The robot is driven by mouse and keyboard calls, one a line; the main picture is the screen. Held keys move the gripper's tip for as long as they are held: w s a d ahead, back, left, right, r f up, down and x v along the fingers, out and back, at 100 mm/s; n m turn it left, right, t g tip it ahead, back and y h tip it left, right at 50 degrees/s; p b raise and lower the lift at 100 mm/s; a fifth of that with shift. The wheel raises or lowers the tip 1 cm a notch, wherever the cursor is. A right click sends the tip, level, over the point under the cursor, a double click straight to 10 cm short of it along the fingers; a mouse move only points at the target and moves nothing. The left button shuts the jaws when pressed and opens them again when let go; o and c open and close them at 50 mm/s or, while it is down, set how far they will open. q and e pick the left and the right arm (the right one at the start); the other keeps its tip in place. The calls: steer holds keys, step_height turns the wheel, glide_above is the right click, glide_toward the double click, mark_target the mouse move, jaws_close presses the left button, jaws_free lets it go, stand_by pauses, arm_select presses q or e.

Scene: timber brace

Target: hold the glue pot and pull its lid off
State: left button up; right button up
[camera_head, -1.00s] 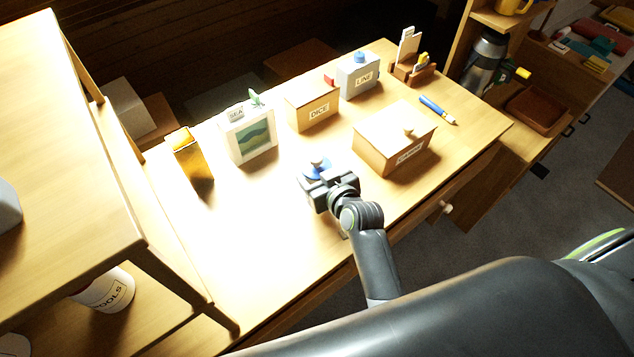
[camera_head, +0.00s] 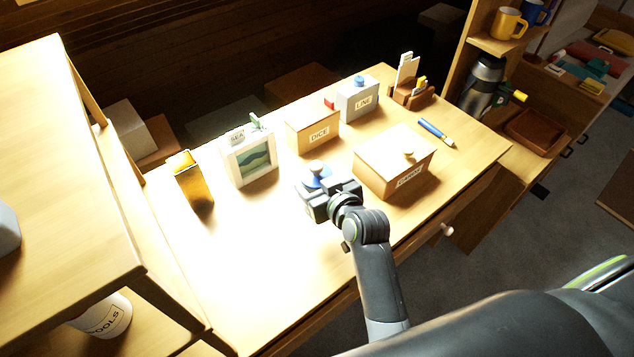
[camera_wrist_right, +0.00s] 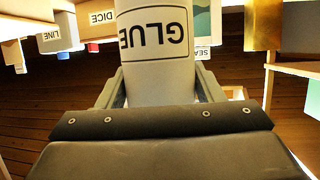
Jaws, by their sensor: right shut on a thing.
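The glue pot (camera_wrist_right: 155,50) is a pale cylinder with a GLUE label, upside down in the right wrist view. Its blue lid (camera_head: 317,181) with a pale round knob is on top in the head view, over the workbench (camera_head: 245,270). My right gripper (camera_head: 327,196) is shut around the pot's body, one finger on each side; in the right wrist view the fingers (camera_wrist_right: 158,88) flank it below the label. The knob is uncovered. I cannot tell whether the pot's base touches the bench. My left gripper is not in view.
Behind are a framed picture (camera_head: 254,161), the DICE box (camera_head: 312,130) and the grey LINE box (camera_head: 358,101). A yellow container (camera_head: 192,181) stands left. The front left of the bench is clear.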

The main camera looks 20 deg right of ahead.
steer(key=d+r+m+h, duration=0.1)
steer(key=d+r, duration=0.1)
steer(key=r, duration=1)
steer(key=d+r+m+h, duration=0.1)
steer(key=d+r+h, duration=0.15)
steer(key=r, duration=0.95)
steer(key=s+a+f+n+g+y, duration=0.4)
steer(key=a+f+n+g+y, duration=0.25)
steer(key=f+n, duration=0.3)
steer(key=s+a+f+n+g+y, duration=0.4)
steer(key=a+f+n+g+y, duration=0.2)
steer(key=a+f+n+y, duration=0.3)
steer(key=w+d+f+m+t+h, duration=0.1)
steer(key=w+d+m+t+h, duration=0.1)
steer(key=d+m+t, duration=0.1)
steer(key=w+d+f+m+t+h, duration=0.2)
steer(key=w+d+m+t, duration=0.1)
steer(key=d+m+t, duration=0.1)
steer(key=w+d+f+m+t+h, duration=0.2)
steer(key=d+m+t+h, duration=0.1)
steer(key=d+m, duration=0.1)
steer(key=shift+w+f+m, duration=0.1)
steer(key=shift+w+m, duration=0.2)
steer(key=shift+m, duration=0.15)
steer(key=shift+t, duration=0.25)
step_height(320, 180, down, 5)
steer(key=shift+d+f, duration=0.15)
steer(key=shift+f, duration=2.3)
